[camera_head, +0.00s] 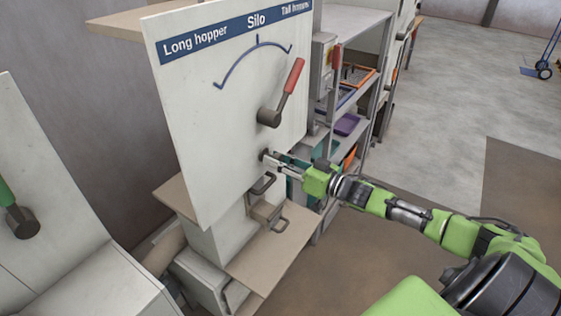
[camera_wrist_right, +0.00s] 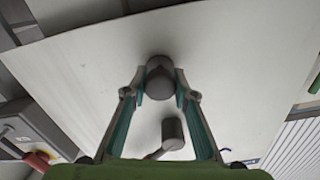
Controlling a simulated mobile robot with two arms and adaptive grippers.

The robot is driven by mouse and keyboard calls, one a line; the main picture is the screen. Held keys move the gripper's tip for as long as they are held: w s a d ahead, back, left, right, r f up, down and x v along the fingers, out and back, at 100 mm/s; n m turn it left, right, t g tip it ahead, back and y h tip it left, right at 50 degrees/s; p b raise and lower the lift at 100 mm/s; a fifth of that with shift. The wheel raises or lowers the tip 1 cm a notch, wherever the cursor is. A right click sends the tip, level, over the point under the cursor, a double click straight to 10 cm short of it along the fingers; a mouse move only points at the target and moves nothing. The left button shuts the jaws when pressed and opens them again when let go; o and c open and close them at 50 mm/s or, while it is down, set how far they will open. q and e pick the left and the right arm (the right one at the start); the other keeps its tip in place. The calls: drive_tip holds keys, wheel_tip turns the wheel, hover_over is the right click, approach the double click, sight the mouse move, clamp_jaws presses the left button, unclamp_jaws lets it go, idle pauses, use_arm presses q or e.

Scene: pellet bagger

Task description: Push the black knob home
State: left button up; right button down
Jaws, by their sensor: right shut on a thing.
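The black knob (camera_head: 264,154) sticks out of the white Silo panel (camera_head: 205,140), below the lever hub. In the right wrist view the knob (camera_wrist_right: 159,80) is a dark short cylinder between the two fingertips, with panel showing around it. My right gripper (camera_head: 274,160) is shut on the knob, reaching in from the right; its fingers also show in the wrist view (camera_wrist_right: 160,98). How far the knob stands out from the panel is hard to tell. My left gripper is not in view.
A lever with a red handle (camera_head: 294,76) and dark hub (camera_head: 269,117) sits just above the knob; its hub is close to my fingers in the wrist view (camera_wrist_right: 172,133). Metal handles (camera_head: 262,184) are below. A shelf rack (camera_head: 352,28) stands behind right. Floor is open farther right.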

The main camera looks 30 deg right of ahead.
drive_tip(key=shift+w+a, duration=0.15)
drive_tip(key=shift+w, duration=0.3)
drive_tip(key=shift+r, duration=0.1)
drive_tip(key=c, duration=1.7)
unclamp_jaws()
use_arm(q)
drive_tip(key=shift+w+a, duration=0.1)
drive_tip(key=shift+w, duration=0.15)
use_arm(e)
drive_tip(key=shift+o, duration=0.3)
drive_tip(key=shift+w, duration=0.1)
drive_tip(key=shift+a, duration=0.1)
drive_tip(key=v, duration=1.2)
